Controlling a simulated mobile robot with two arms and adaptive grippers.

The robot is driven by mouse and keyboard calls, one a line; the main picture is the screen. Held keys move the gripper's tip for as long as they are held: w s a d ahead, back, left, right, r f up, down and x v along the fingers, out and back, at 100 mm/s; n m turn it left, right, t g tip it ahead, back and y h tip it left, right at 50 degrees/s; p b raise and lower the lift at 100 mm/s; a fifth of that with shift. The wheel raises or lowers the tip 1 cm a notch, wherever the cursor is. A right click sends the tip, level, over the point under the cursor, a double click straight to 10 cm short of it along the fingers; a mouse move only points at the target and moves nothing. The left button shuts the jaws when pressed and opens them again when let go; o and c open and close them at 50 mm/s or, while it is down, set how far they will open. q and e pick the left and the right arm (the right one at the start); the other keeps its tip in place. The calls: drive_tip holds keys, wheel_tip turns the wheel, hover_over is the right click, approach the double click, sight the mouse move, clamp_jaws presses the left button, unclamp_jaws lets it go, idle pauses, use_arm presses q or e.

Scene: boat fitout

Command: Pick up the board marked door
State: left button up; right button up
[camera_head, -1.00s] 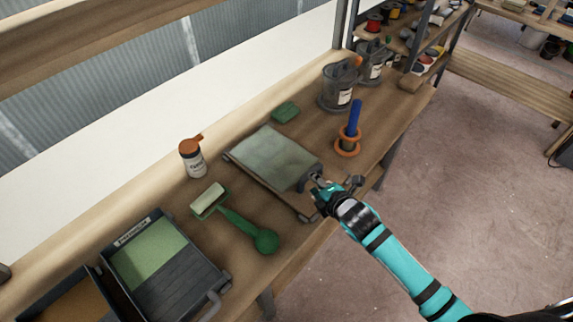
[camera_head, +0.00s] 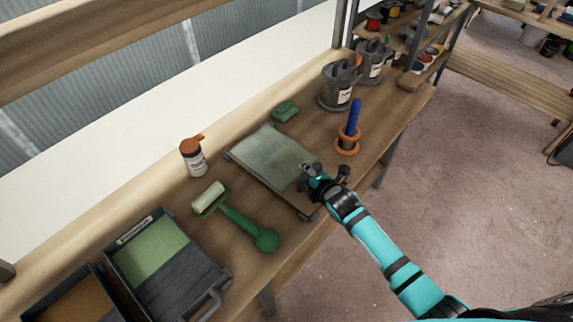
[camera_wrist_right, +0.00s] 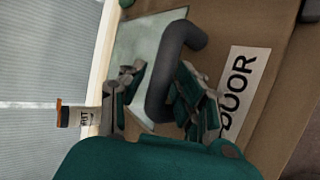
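A flat board with a grey-green face (camera_head: 272,158) lies on the bench in the head view, and its face also shows in the wrist view (camera_wrist_right: 150,45). A white label reading DOOR (camera_wrist_right: 236,88), partly covered, sits on a brown surface beside it. A dark curved handle (camera_wrist_right: 172,68) rises between the fingers of my right gripper (camera_wrist_right: 160,100). The fingers are apart, one on each side of the handle, with a gap on the left side. In the head view my right gripper (camera_head: 326,176) is over the board's right end and hides part of it. My left gripper is not in view.
A green roller (camera_head: 240,220) and a dark paint tray (camera_head: 205,275) lie left of the board. A bottle (camera_head: 193,157), a green block (camera_head: 285,110), a blue-handled item with orange rings (camera_head: 349,130) and grey cans (camera_head: 338,88) stand around it. Open floor lies to the right.

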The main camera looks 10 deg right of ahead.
clamp_jaws()
drive_tip(key=shift+w+r, duration=0.1)
idle(0.3)
